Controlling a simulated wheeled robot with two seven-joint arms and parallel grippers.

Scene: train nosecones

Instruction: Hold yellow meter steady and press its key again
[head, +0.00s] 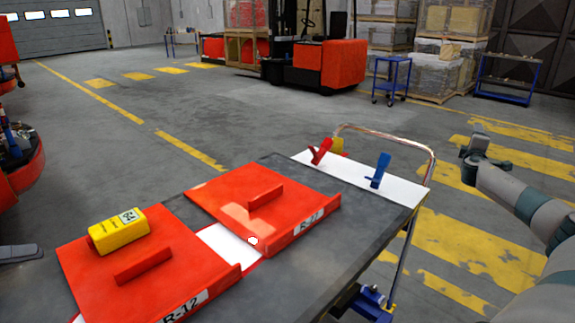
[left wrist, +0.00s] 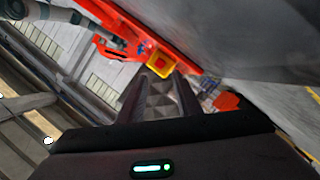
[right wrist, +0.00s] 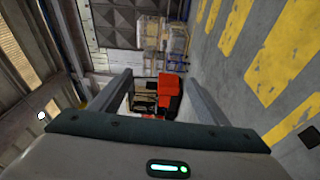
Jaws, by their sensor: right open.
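The yellow meter (head: 120,232) lies on the red panel marked R-12 (head: 90,270) at the near left of the cart. A pale display with dark digits faces up on it. Its key cannot be made out. My left gripper (head: 22,254) is at the left edge of the head view, apart from the meter. My right gripper (head: 477,148) is right of the cart, away from the meter. In the right wrist view its fingers (right wrist: 156,85) are wide open and empty.
A second red panel (head: 235,195) lies farther back on the dark cart top (head: 330,225). A white strip (head: 400,188) with a red clamp (head: 320,151) and a blue clamp (head: 379,171) is near the cart's metal handle (head: 400,138). A forklift (head: 325,65) stands far behind.

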